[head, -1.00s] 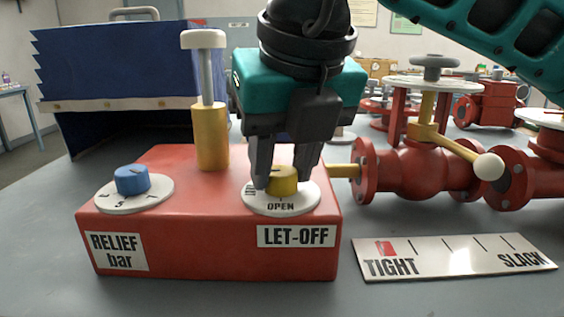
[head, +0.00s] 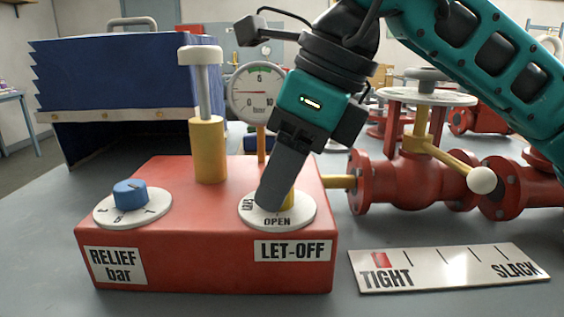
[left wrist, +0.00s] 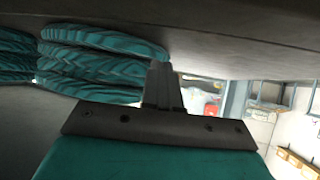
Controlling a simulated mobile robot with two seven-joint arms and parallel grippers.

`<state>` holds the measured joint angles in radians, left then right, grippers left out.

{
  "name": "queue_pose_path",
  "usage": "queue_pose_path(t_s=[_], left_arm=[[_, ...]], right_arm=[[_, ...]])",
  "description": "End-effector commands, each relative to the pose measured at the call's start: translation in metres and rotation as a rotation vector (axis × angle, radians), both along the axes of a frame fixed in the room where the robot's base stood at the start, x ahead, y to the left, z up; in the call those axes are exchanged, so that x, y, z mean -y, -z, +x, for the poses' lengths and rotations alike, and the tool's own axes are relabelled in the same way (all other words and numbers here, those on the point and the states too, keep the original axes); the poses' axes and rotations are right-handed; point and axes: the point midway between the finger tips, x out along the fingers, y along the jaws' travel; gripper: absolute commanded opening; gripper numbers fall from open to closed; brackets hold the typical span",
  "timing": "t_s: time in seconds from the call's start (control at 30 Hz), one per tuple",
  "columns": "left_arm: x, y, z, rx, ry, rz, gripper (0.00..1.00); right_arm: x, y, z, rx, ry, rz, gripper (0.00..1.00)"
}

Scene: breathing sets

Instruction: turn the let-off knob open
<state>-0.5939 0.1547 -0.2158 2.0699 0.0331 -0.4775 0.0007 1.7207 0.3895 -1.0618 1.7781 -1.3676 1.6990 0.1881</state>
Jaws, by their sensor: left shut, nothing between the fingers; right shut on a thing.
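The yellow let-off knob (head: 289,199) sits on a white dial plate (head: 307,208) on the right of the red box (head: 205,240). The word OPEN shows at the plate's front, and the box front carries a LET-OFF label (head: 292,250). My right gripper (head: 275,205) is shut on the knob from above, its fingers turned and slanting down to the left. They hide most of the knob, so its pointer cannot be seen. My left gripper (left wrist: 163,85) is shut and empty in the left wrist view, away from the box.
A blue relief knob (head: 130,193) and a yellow post with a grey plunger (head: 208,150) stand on the box. A gauge (head: 257,92) stands behind. Red valve piping (head: 410,180) is at right. A TIGHT–SLACK plate (head: 450,268) lies in front, its red marker near TIGHT.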

Motion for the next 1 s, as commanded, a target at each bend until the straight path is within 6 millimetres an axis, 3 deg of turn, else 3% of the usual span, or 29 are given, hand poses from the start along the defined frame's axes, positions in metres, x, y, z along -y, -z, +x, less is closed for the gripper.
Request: queue_pose_path(t_s=[0.5,1.0], left_arm=[[-0.001,-0.023,0.0,0.001,0.0,0.002,0.0],[0.001,-0.028,0.001,0.001,-0.007,-0.008,0.0]], right_arm=[[0.0,-0.002,0.003,0.001,-0.371,0.002,0.07],[0.0,-0.001,0.003,0.003,-0.463,0.001,0.07]])
